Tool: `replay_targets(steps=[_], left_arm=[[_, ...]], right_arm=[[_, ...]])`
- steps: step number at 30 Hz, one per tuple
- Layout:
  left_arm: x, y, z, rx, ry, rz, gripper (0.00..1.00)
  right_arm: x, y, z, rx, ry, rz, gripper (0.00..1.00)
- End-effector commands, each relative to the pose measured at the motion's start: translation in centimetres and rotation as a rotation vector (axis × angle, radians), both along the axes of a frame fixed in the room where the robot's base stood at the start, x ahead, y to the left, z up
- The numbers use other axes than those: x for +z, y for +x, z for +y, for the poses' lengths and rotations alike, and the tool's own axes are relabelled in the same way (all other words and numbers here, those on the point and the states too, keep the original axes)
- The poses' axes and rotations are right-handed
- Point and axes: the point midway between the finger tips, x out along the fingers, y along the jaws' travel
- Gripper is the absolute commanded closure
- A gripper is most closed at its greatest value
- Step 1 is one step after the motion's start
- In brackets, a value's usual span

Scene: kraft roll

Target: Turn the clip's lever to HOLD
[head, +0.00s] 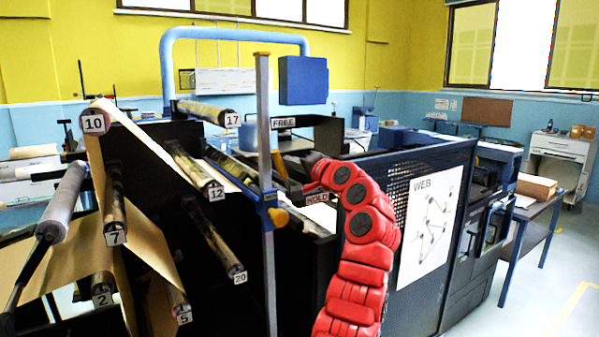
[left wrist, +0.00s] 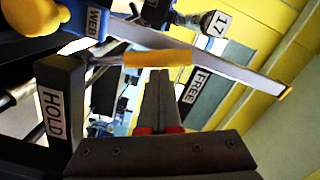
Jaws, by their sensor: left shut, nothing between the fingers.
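The clip's lever shows in the left wrist view as a yellow grip (left wrist: 158,58) on a thin metal rod. It lies between a dark post with the HOLD label (left wrist: 52,110) at left and the FREE label (left wrist: 197,87) at right. My left gripper (left wrist: 160,74) is shut and empty, its fingertips just below the yellow grip in the picture; I cannot tell if they touch. In the head view my left gripper (head: 288,170) reaches in among the machine parts, between the FREE label (head: 284,122) and the HOLD label (head: 317,198). My right gripper is not in view.
An upright metal post (head: 264,110) with a blue clamp and yellow knob (head: 279,217) stands close left of my gripper. Numbered rollers (head: 220,250) fill the left side. A black cabinet with a WEB sheet (head: 428,225) stands right. Floor is clear at far right.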

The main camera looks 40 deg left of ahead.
Motion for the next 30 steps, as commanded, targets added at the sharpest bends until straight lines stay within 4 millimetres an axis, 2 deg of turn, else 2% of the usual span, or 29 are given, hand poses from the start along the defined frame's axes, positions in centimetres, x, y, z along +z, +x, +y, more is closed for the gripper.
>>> replay_targets(steps=[1, 15, 30], left_arm=[[-0.6, -0.5, 0.2, 0.001, -0.016, -0.045, 1.00], [-2.6, -4.3, 1.8, 0.001, -0.185, -0.447, 1.00], [-4.4, -6.2, 2.5, -0.001, -0.298, -0.719, 1.00]], right_arm=[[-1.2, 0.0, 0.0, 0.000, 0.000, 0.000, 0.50], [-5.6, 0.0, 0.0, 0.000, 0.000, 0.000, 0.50], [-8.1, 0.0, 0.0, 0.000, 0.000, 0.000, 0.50]])
